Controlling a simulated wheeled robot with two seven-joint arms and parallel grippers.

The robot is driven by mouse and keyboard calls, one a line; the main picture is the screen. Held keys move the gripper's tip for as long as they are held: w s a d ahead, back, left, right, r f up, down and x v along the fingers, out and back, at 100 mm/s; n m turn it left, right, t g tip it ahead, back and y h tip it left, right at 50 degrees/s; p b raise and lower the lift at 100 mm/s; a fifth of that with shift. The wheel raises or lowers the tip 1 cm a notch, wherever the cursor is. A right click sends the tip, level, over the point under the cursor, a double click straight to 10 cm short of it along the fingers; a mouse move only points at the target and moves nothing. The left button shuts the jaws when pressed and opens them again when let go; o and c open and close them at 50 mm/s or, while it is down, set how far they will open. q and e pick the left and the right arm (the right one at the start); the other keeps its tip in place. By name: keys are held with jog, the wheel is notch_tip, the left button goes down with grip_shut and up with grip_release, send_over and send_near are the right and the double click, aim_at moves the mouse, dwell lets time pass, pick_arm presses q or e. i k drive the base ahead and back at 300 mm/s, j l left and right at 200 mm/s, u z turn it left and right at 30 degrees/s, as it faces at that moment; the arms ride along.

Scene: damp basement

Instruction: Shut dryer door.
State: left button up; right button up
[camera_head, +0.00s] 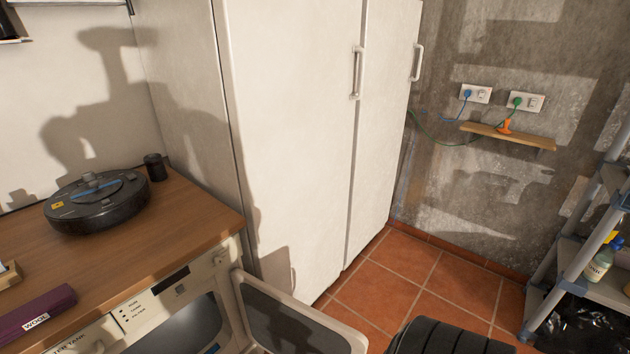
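The dryer (160,301) stands at the lower left under a wooden top, with a control panel on its front. Its door (290,318) is open, swung out to the right of the opening, with a pale frame and a dark window. The lower part of the door is cut off by the bottom edge of the picture. Neither of my grippers is in view.
A robot vacuum (97,200), a small black cylinder (155,167) and a purple box (37,309) are on the wooden top (180,225). A tall white cabinet (290,120) stands behind the door. A black ribbed object (450,338) is at bottom; tiled floor (415,280) lies beyond.

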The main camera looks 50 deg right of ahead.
aim_at(278, 323)
jog(key=k+l+u, duration=0.25)
jog(key=k+l, duration=0.2)
jog(key=l, duration=0.25)
jog(key=k+l+u, duration=0.25)
jog(key=k+l, duration=0.25)
jog(key=i+l+u, duration=0.2)
jog(key=l, duration=0.85)
jog(key=l+u, duration=0.25)
jog(key=l, duration=0.8)
jog(key=k+l, duration=0.1)
jog(key=k, duration=0.2)
